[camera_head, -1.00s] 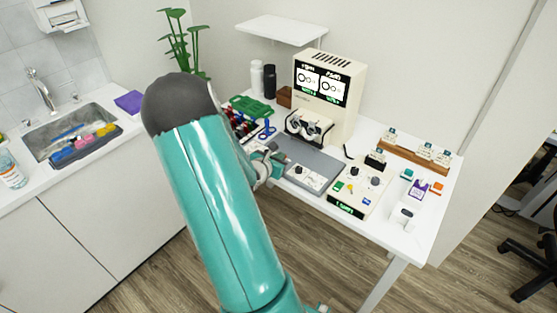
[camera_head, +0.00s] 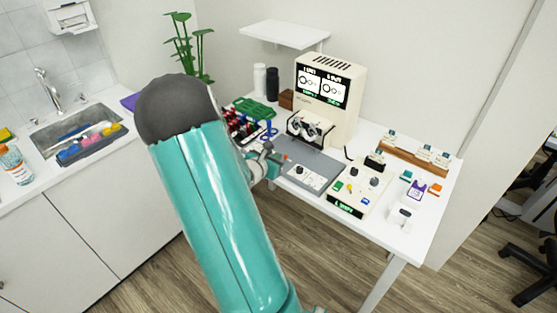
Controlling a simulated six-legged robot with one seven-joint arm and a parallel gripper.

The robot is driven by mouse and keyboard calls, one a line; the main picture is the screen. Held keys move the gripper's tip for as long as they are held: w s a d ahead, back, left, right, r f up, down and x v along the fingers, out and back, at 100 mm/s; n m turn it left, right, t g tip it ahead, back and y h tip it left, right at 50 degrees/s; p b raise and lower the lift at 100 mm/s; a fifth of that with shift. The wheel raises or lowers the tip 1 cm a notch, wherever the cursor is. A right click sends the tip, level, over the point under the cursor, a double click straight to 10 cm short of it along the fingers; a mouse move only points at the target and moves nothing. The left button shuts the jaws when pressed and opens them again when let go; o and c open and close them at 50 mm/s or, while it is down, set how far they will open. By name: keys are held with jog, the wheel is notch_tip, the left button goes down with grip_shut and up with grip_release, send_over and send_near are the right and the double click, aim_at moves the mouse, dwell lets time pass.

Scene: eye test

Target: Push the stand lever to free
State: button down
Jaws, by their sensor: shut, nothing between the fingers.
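The cream eye-test machine (camera_head: 325,97) stands on the white table with a lit double screen. In front of it is a grey base plate (camera_head: 312,157). A small white panel (camera_head: 305,177) with a dark knob or lever sits at the plate's front; its setting is too small to read. My gripper (camera_head: 279,157) is small in the picture, shut and empty, at the left edge of the grey plate. It is left of the white panel and appears apart from it. My teal arm hides part of the table's left side.
A cream control box (camera_head: 357,190) with knobs and a green display stands right of the plate. A wooden rack (camera_head: 413,157) and small bottles are farther right. A green tray (camera_head: 255,108) and a rack of red items (camera_head: 240,126) lie left, close to my arm.

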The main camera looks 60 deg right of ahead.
jog(key=a+r, duration=0.5)
jog(key=a, duration=0.2)
jog(key=shift+a+r, duration=0.4)
jog(key=s+a+r+m+t+y, duration=0.1)
jog(key=a+r+m+y, duration=0.3)
jog(key=a, duration=0.9)
jog(key=s+a+r+m+t+y, duration=0.1)
jog(key=a+r+m+y, duration=0.4)
jog(key=a, duration=0.9)
jog(key=s+a+r+m+t+y, duration=0.1)
jog(key=a+r+m+t+y, duration=0.2)
jog(key=a+m, duration=0.5)
jog(key=a+r+y, duration=0.1)
jog(key=a+r, duration=0.1)
jog(key=a, duration=0.4)
jog(key=shift+r+t+y, duration=0.3)
jog(key=shift+r, duration=0.1)
jog(key=shift+s+d+m, duration=0.1)
jog(key=shift+d+m, duration=0.05)
jog(key=shift+m, duration=0.15)
